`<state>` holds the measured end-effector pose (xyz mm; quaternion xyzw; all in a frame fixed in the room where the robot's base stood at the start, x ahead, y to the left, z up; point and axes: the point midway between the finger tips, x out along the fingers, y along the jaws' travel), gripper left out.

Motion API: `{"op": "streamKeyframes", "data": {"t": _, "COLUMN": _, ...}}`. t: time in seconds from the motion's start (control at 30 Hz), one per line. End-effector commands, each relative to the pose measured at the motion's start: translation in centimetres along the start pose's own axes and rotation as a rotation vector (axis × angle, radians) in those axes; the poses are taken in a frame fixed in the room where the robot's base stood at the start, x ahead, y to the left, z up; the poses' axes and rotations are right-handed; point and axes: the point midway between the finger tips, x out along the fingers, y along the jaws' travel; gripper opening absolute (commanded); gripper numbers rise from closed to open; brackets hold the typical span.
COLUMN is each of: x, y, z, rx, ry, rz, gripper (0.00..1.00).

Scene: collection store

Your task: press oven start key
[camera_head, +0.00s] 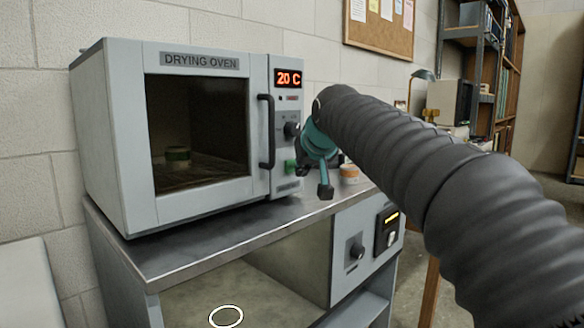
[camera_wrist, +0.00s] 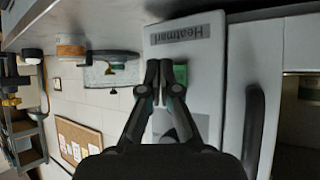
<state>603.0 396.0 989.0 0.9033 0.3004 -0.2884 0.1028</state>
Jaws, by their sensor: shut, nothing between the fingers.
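The drying oven (camera_head: 185,215) stands on a metal-topped bench with its door shut. Its right-hand control panel has a red display (camera_head: 288,78) reading 20 C, a dark knob (camera_head: 291,130) and a green key (camera_head: 290,167) low down. My gripper (camera_head: 300,172) is in front of the panel's lower part, close to the green key. In the wrist view my gripper (camera_wrist: 159,66) has its fingertips together and empty. The green key (camera_wrist: 180,77) shows just right of the fingertips, partly hidden by the right finger. I cannot tell whether they touch it.
The oven's vertical door handle (camera_head: 266,131) stands out left of the panel. An orange-and-white roll (camera_head: 349,172) sits on the bench (camera_head: 190,245) right of the oven. A shelf rack (camera_head: 465,35) stands behind my arm.

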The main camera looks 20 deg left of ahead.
Motion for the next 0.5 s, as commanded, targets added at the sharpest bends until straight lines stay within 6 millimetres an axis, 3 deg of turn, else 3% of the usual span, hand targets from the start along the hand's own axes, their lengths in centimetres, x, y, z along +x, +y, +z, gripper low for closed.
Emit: {"op": "streamKeyframes", "data": {"t": 0.5, "x": 0.37, "y": -0.31, "z": -0.44, "rx": -0.001, "ry": -0.001, "rz": 0.000, "gripper": 0.00}}
